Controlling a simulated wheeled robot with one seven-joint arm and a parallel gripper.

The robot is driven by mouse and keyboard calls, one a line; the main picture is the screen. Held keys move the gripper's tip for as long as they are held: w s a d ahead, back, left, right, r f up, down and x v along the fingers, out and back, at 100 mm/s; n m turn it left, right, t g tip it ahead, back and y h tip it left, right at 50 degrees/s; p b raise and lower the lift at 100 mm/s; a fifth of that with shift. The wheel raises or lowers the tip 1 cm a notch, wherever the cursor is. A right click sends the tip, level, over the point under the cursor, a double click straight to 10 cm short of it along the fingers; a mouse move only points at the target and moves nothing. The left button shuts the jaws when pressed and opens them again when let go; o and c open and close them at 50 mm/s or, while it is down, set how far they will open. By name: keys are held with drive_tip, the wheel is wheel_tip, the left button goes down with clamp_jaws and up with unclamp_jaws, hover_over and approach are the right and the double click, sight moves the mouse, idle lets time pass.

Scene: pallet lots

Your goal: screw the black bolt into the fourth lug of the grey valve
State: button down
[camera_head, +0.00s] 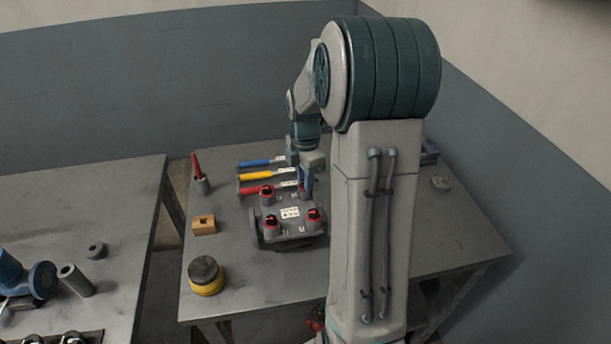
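The grey valve (290,238) sits on the right-hand table, with a white label on its top. Lugs with red rings and dark bolt heads show at its far left (267,191), near left (271,222) and near right (314,215). My gripper (306,189) points down at the valve's far right corner, where a little red shows beside it. The lug there is mostly covered by the gripper. The fingertips are too small and hidden to tell open from shut, and I cannot make out a bolt in them.
Blue (262,162), yellow (256,176) and red (257,189) handled tools lie behind the valve. A cup with a red-handled tool (203,186), a tan block (204,225) and a yellow-black round container (206,277) stand left. My arm hides the table's middle right.

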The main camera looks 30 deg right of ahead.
drive_tip(key=m, duration=0.6)
drive_tip(key=shift+b, duration=0.35)
drive_tip(key=m, duration=1.1)
drive_tip(key=shift+m, duration=0.3)
drive_tip(key=m, duration=0.6)
drive_tip(key=shift+m, duration=0.3)
drive_tip(key=c, duration=1.4)
unclamp_jaws()
drive_tip(key=shift+f, duration=0.1)
